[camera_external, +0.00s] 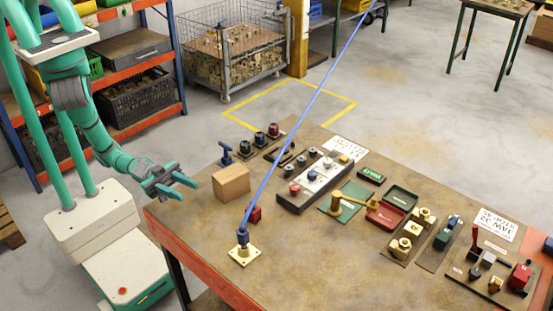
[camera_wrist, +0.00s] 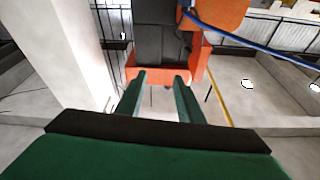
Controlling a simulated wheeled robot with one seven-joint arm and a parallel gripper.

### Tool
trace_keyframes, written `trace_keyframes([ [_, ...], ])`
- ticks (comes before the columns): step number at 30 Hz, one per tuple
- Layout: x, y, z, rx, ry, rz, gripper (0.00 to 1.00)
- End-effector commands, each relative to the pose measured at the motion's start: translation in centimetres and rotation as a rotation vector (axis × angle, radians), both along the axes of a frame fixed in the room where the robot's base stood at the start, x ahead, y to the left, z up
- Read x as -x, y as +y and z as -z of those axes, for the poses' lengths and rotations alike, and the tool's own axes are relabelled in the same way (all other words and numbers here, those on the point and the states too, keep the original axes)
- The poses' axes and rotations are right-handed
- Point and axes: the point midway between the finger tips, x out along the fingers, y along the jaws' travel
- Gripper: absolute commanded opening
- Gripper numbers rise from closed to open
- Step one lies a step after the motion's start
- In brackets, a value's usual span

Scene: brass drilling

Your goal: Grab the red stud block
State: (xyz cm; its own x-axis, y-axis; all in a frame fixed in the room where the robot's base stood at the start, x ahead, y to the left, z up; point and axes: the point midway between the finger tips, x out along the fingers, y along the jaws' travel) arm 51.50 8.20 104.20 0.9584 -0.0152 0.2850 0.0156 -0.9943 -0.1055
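A small red block (camera_external: 255,214) stands on the brown workbench (camera_external: 330,260), close behind the blue pole near the bench's left end. A second red block (camera_external: 519,275) sits on a board at the far right. I cannot tell from their size which one carries a stud. My gripper (camera_external: 177,181) is open and empty, left of the bench and to the left of a cardboard box. In the wrist view my gripper (camera_wrist: 160,90) has its two green fingers apart with nothing between them. No red block can be made out in the wrist view.
The cardboard box (camera_external: 231,182) stands between my gripper and the nearer red block. The thin blue pole (camera_external: 300,125) rises from a brass base (camera_external: 243,254) and slants across the bench. Fixtures and trays fill the bench's far side. Its front middle is clear.

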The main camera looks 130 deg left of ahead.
Motion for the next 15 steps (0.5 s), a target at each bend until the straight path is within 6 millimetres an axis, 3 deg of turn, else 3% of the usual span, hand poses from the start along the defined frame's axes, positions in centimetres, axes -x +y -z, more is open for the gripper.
trace_keyframes([
  [1, -1.7, 0.6, -0.8, -0.014, 0.002, -0.039, 0.34],
  [6, -6.0, 4.3, -2.4, -0.028, 0.046, -0.216, 0.34],
  [11, -8.4, 7.9, -2.8, 0.022, 0.117, -0.394, 0.34],
  [15, -9.4, 10.4, -1.5, 0.11, 0.212, -0.542, 0.34],
])
